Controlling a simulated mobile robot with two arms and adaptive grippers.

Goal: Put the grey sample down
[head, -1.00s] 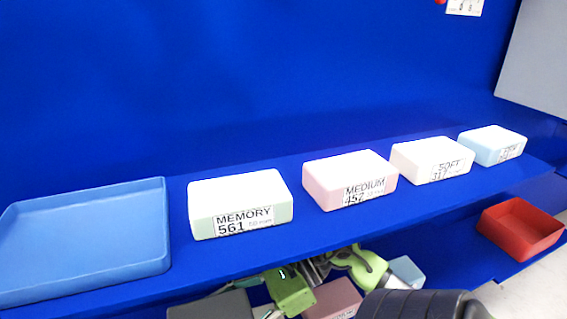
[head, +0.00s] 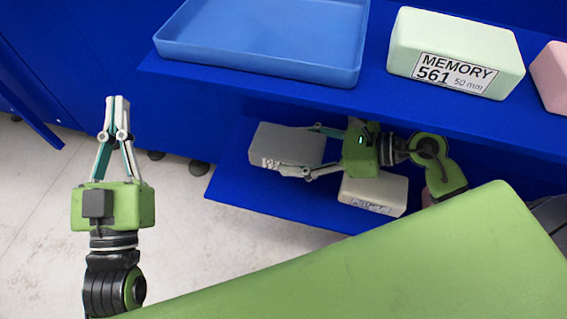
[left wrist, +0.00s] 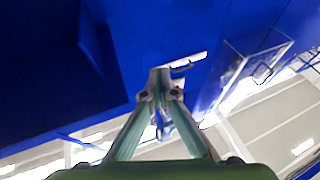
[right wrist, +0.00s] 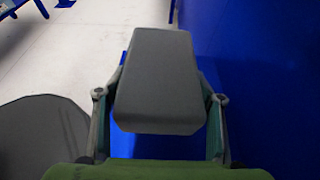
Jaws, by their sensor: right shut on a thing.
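The grey sample (head: 288,142) is a block with a printed label on its front side, at the left end of the lower blue shelf. My right gripper (head: 302,150) is shut on it, with one finger on each side. I cannot tell whether its underside touches the shelf. In the right wrist view the grey sample (right wrist: 158,80) sits between the two fingers (right wrist: 160,110). My left gripper (head: 115,103) is shut and empty, off to the left over the floor. It also shows shut in the left wrist view (left wrist: 160,78).
A blue tray (head: 262,72) and a pale green block marked MEMORY 561 (head: 455,45) stand on the upper shelf. A pink block (head: 552,72) is at the right edge. A cream block (head: 374,192) lies on the lower shelf, close to my right arm. Bare lower shelf (head: 232,192) shows at the left.

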